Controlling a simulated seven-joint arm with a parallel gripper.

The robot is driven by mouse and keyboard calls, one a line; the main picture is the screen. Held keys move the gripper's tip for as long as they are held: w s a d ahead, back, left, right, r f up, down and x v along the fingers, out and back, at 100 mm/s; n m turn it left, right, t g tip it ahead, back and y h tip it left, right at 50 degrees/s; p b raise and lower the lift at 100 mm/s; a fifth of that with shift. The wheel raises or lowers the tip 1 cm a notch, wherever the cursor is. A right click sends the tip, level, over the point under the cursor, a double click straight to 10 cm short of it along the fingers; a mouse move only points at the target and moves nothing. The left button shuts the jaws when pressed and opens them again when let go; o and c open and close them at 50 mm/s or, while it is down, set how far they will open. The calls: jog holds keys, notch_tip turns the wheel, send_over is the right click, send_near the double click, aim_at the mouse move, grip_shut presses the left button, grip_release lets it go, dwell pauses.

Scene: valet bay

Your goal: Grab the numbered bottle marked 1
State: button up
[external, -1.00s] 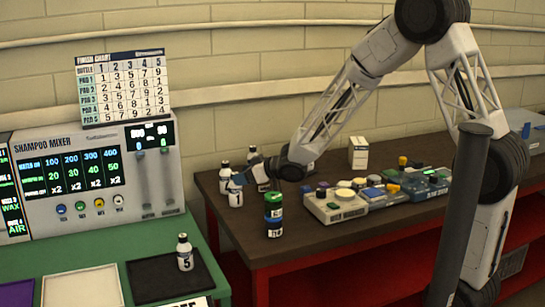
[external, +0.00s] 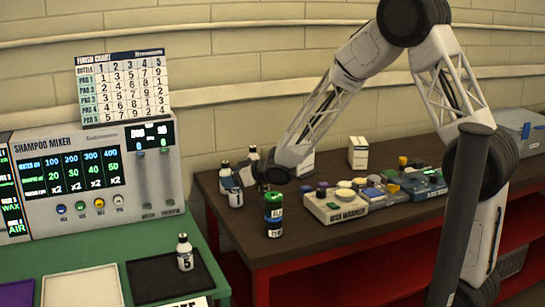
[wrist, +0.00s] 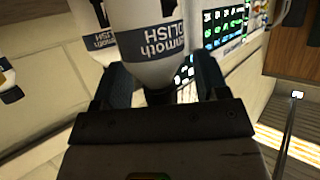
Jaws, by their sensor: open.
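The white bottle marked 1 (external: 236,199) stands on the brown bench top at its left end in the external view, its upper part partly covered by my gripper (external: 245,179). My gripper is open, reaching left from above the bench at the bottle's upper part. In the wrist view a white bottle with a blue "Smooth Polish" label (wrist: 152,45) fills the space between my two dark fingers (wrist: 160,80). Its number does not show there, and finger contact cannot be told.
Another white bottle (wrist: 92,20) is close beside the left finger. More white bottles (external: 225,172) stand behind. A bottle marked 5 (external: 184,254) stands on a black pad (external: 150,280).

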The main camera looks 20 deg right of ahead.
jog(key=shift+w+a+f, duration=0.2)
jog(key=shift+w+a, duration=0.1)
dwell(0.4)
jog(key=c, duration=1.1)
jog(key=shift+o, duration=0.2)
jog(key=shift+r, duration=0.35)
grip_shut()
notch_tip(320, 180, up, 9)
jog(key=shift+r, duration=0.2)
